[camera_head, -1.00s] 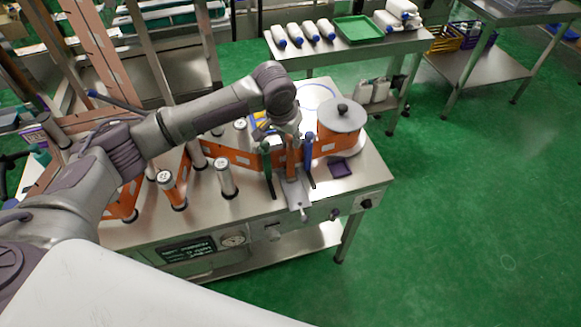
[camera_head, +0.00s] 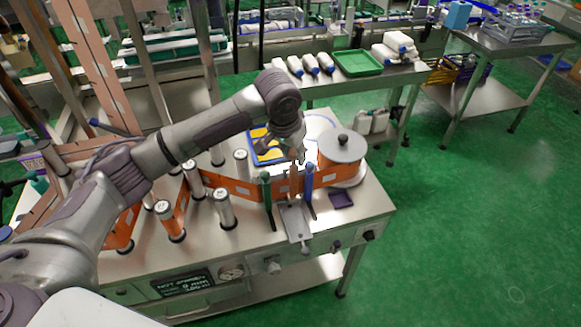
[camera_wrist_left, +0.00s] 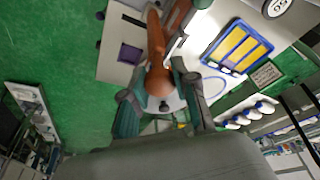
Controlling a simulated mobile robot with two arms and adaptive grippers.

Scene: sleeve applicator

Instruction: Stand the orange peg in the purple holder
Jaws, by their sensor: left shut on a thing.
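The orange peg (camera_wrist_left: 157,55) is between the fingers of my left gripper (camera_wrist_left: 160,88) in the left wrist view, its rounded end towards the camera. The gripper is shut on it. In the head view my left gripper (camera_head: 297,152) is above the metal fixture, and the peg (camera_head: 295,181) shows below it, between a green post and a blue post. The purple holder (camera_head: 341,199) is a small dark square on the table to the right of these posts, apart from the peg. It also shows in the left wrist view (camera_wrist_left: 130,54). My right gripper is not in view.
The green post (camera_head: 266,188) and blue post (camera_head: 309,178) stand close to the peg. An orange roll with a grey lid (camera_head: 342,147) stands behind the holder. Several metal rollers stand left on the steel table (camera_head: 250,248). Open table surface surrounds the holder.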

